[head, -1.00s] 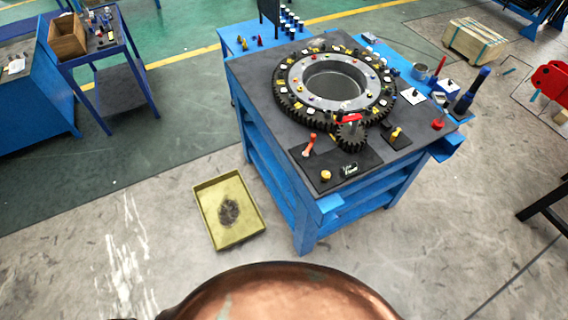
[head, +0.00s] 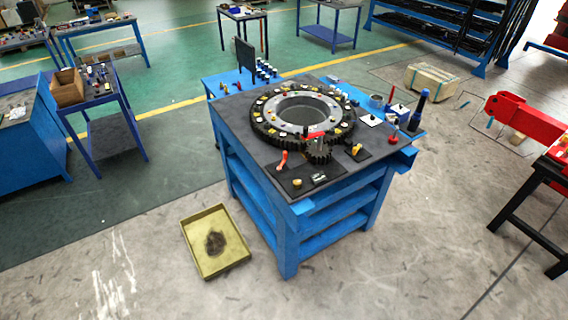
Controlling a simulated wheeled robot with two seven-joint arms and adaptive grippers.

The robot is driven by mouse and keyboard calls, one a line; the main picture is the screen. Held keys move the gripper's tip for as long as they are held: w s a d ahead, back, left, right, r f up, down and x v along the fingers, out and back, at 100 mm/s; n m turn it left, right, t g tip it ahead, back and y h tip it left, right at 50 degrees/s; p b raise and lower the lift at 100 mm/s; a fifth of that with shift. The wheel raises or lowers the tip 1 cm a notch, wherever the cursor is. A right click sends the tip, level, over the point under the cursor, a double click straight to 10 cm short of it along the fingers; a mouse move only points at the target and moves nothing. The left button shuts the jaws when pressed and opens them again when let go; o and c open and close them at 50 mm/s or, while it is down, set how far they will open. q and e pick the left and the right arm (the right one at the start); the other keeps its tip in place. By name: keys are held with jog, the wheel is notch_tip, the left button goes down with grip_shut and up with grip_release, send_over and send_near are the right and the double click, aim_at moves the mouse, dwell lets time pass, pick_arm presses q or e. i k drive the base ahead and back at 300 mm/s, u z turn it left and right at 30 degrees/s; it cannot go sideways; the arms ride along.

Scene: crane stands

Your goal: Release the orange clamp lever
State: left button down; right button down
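The orange clamp lever (head: 283,160) stands up, slightly tilted, on a dark plate at the front left of the blue workbench top (head: 233,118). A yellow-orange knob (head: 297,183) sits in front of the lever. Neither of my grippers shows in the head view.
A shallow yellow tray (head: 230,257) lies on the floor left of the bench. A wooden crate (head: 430,82) stands behind right. A red machine part (head: 520,118) and a black stand (head: 520,215) are at the right. The floor in front is clear.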

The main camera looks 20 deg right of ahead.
aim_at(279, 169)
jog(key=z, duration=0.55)
jog(key=i, duration=0.9)
jog(key=z, duration=0.35)
